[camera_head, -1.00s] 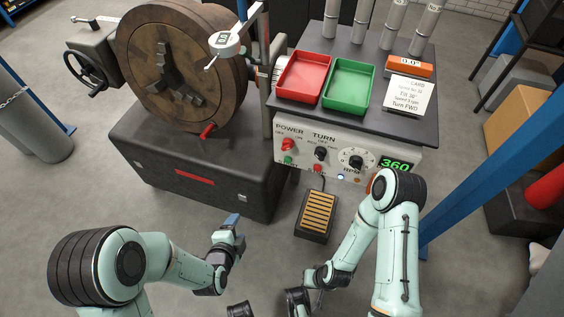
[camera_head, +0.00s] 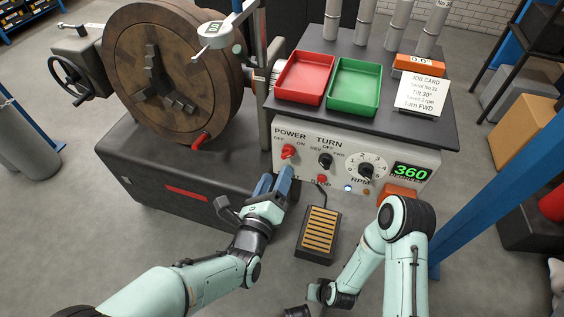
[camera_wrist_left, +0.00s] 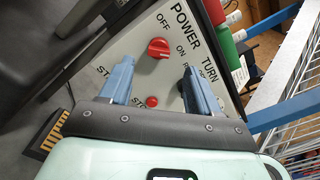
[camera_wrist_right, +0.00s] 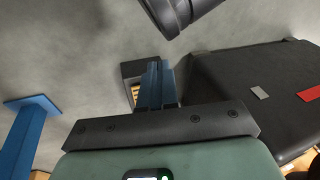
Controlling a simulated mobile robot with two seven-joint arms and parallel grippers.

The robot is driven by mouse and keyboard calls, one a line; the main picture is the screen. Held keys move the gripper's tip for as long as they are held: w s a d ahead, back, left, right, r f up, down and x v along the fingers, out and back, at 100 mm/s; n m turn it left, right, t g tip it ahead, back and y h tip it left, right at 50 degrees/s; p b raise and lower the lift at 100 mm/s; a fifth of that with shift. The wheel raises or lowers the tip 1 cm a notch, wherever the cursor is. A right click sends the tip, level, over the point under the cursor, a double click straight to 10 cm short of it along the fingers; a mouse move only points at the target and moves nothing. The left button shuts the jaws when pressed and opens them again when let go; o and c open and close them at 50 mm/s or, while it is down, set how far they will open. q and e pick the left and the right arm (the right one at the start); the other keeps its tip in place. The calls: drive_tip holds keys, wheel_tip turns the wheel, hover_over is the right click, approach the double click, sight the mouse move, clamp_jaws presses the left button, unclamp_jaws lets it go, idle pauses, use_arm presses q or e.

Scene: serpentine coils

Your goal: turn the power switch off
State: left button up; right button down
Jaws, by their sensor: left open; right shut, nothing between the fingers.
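The power switch is a red knob (camera_head: 288,152) on the front panel, under the POWER label, with OFF to its left and ON to its right. Its exact pointing direction is too small to tell. In the left wrist view the red knob (camera_wrist_left: 159,48) lies ahead of the fingers, roughly centred between them and apart from both. My left gripper (camera_head: 275,183) is open and empty, just below and in front of the knob. My right gripper (camera_wrist_right: 155,85) is shut and empty, low and away from the panel; its fingers are hard to see in the head view.
Beside the knob are the black TURN switch (camera_head: 325,161), a red button (camera_head: 322,179) and the RPM dial (camera_head: 366,172). A foot pedal (camera_head: 319,232) lies on the floor below. The chuck (camera_head: 172,75) with its red handle stands left. A blue post (camera_head: 490,190) rises at right.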

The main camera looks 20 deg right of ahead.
sight(285, 156)
use_arm(q)
drive_tip(key=b+x, duration=0.1)
drive_tip(key=x, duration=0.5)
use_arm(e)
drive_tip(key=shift+s+d+f+g, duration=0.15)
drive_tip(key=shift+s+f+g, duration=0.05)
drive_tip(key=shift+s+f, duration=0.35)
drive_tip(key=shift+s+d+f+g, duration=0.2)
drive_tip(key=shift+s+f, duration=0.2)
drive_tip(key=shift+f, duration=0.2)
use_arm(q)
drive_tip(key=shift+c, duration=0.3)
use_arm(e)
drive_tip(key=shift+a, duration=0.1)
use_arm(q)
drive_tip(key=c, duration=1)
